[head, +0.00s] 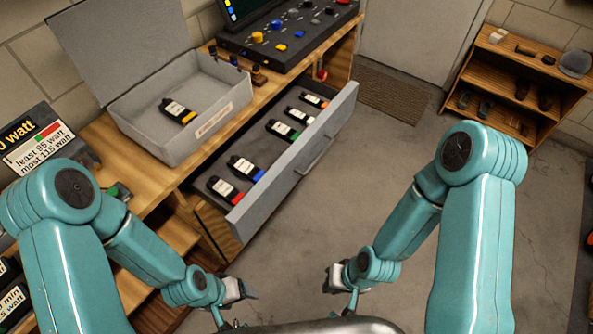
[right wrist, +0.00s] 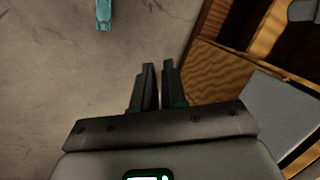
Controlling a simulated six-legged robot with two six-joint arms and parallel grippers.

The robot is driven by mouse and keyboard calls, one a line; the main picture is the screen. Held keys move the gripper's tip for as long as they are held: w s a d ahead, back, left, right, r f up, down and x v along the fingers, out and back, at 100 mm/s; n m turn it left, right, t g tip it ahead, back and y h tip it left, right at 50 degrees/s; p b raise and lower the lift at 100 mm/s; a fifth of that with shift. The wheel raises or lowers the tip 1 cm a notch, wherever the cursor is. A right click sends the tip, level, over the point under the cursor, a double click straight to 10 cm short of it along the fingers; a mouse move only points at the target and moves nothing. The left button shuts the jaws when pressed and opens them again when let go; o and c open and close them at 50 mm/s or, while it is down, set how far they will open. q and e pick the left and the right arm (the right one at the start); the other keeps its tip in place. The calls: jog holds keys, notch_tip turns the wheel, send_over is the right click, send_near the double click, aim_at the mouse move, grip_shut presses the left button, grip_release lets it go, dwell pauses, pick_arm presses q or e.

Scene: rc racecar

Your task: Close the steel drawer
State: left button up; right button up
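The grey steel drawer (head: 238,219) is pulled out from the wooden bench, with several black battery packs lying inside. Its bar handle (head: 318,158) is on the front face, towards the open floor. My left gripper (head: 249,293) is low, in front of the bench and nearer to me than the drawer; its fingers are too small to read. My right gripper (head: 329,282) is over the floor, right of and nearer than the drawer, apart from it. In the right wrist view its fingers (right wrist: 159,66) are close together, with a thin gap and nothing between.
An open grey case (head: 158,135) holding one pack stands on the bench (head: 100,135). A black control panel (head: 290,35) is behind it. A wooden shelf (head: 500,62) stands at the far right. The floor (head: 390,160) between drawer and shelf is clear.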

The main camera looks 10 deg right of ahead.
jog(key=shift+w+m, duration=0.25)
jog(key=shift+m, duration=0.35)
grip_shut()
jog(key=w+a+r+m+t+y+b, duration=0.15)
jog(key=w+m+t+y+b, duration=0.3)
jog(key=w, duration=0.45)
jog(key=w+a+r+m+t+y+b, duration=0.1)
jog(key=w+r+m+t+y+b, duration=0.15)
jog(key=w+t+b, duration=0.4)
jog(key=n+y+b, duration=0.2)
jog(key=b, duration=1.8)
send_near(284, 185)
jog(key=shift+t, duration=0.3)
jog(key=x, duration=0.6)
jog(key=shift+w+a+f, duration=0.15)
jog(key=shift+a+f, duration=0.15)
jog(key=shift+a, duration=0.1)
jog(key=shift+p, duration=0.3)
jog(key=shift+w, duration=0.1)
